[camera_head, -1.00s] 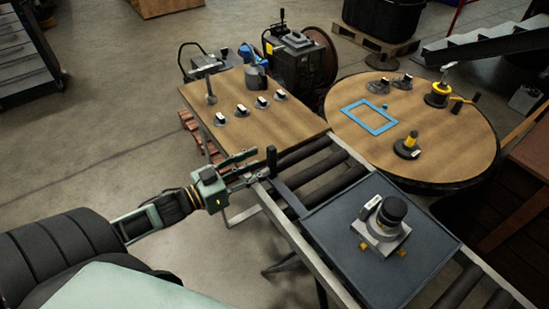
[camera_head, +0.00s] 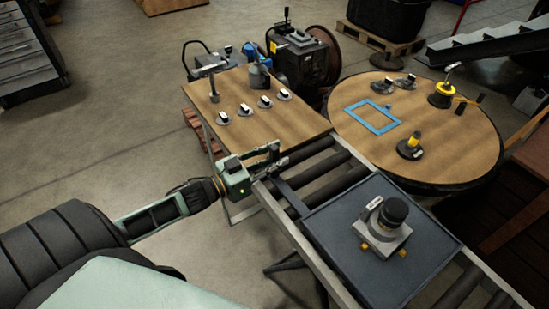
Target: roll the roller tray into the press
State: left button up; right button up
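The roller tray (camera_head: 330,222) is a dark flat tray with a raised rim, lying on the roller conveyor at lower right. A grey block with a black round top (camera_head: 388,222) stands on it. A dark bar with an upright handle (camera_head: 284,186) runs from the tray's far left corner toward my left gripper. My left gripper (camera_head: 277,157) is at the conveyor's left rail, with its fingers at the handle, which they partly hide. Whether they are clamped on it is unclear. My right gripper is out of view. I cannot make out a press.
Bare rollers (camera_head: 318,168) lie beyond the tray. A wooden table (camera_head: 262,133) with several small parts stands at the conveyor's far end. A round table (camera_head: 455,150) with a blue frame (camera_head: 372,118) stands close on the right. Open floor lies left.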

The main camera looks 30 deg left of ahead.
pick_arm(q)
grip_shut()
jog(key=shift+d, duration=0.15)
